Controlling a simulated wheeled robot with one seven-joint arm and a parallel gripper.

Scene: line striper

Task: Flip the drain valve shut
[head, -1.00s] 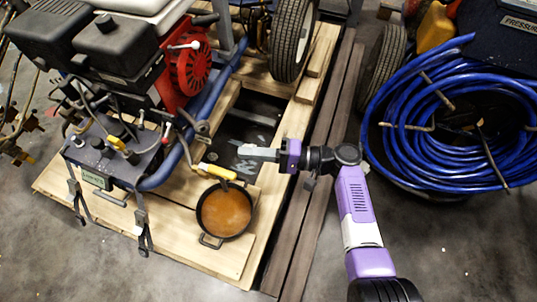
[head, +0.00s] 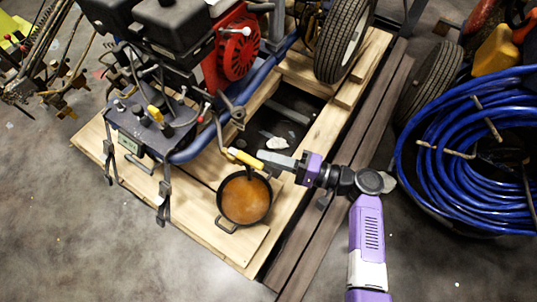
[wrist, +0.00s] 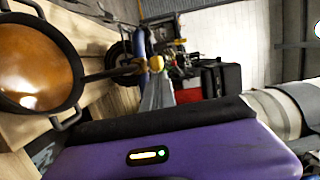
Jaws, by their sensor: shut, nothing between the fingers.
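The drain valve's yellow lever (head: 245,158) sits at the end of a pipe from the machine, just above a black pan (head: 244,222) of orange-brown liquid. A dark spout hangs from the valve into the pan. My gripper (head: 268,157) is shut and empty, with its grey fingertips at the lever's right end. Whether they touch it is unclear. In the wrist view, the yellow lever end (wrist: 156,63) shows just beyond the grey fingers (wrist: 157,92), and the pan (wrist: 76,82) is at the left.
The machine, with a red engine part (head: 238,60) and a wheel (head: 342,40), stands on a wooden pallet (head: 225,248). A control box (head: 150,128) is left of the valve. A blue hose coil (head: 450,130) lies at the right. Concrete floor is clear at the lower left.

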